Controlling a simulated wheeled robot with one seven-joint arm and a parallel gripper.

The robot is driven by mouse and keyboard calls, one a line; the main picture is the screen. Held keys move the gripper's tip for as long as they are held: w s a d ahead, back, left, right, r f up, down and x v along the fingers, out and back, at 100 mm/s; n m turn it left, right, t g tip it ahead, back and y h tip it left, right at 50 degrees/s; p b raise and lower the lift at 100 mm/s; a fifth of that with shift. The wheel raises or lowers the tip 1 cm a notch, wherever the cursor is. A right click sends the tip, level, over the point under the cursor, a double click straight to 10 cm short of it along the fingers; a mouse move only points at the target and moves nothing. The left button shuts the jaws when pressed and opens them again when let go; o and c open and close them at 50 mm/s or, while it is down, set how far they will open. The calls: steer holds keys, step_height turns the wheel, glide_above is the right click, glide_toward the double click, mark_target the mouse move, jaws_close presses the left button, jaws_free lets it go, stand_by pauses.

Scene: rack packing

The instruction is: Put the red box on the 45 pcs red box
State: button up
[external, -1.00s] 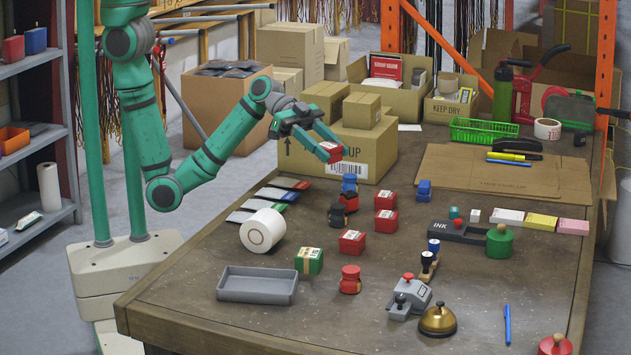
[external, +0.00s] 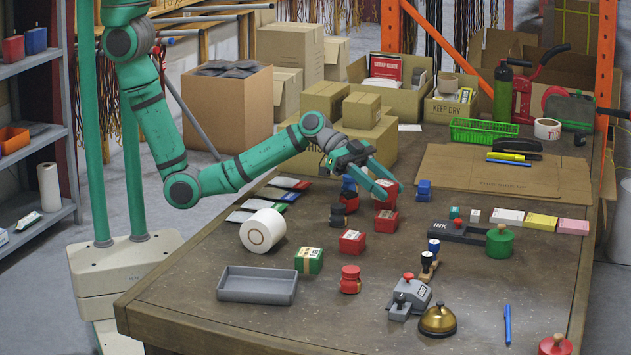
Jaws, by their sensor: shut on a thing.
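My gripper (external: 386,188) is low over the back middle of the table, shut on a small red box that the fingers largely hide. A red box (external: 384,205) is directly below the fingers; I cannot tell whether the held box touches it. Another red box (external: 385,222) sits just in front of it, and a third (external: 351,242) lies further front left. Their labels are too small to read, so I cannot tell which says 45 pcs.
A white roll (external: 262,230), grey tray (external: 257,284) and green box (external: 309,261) lie front left.

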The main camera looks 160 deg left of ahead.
mark_target(387, 214)
steer(key=shift+w+a+f, duration=0.2)
steer(key=shift+a+f, duration=0.05)
steer(key=shift+f, duration=1.75)
steer(key=shift+f, duration=0.2)
steer(key=o, duration=1.1)
steer(key=shift+r, duration=0.15)
steer(key=shift+s+r, duration=0.1)
steer(key=shift+s, duration=0.05)
steer(key=v, duration=1.1)
steer(key=shift+s+d+r, duration=0.15)
steer(key=shift+s+d, duration=0.05)
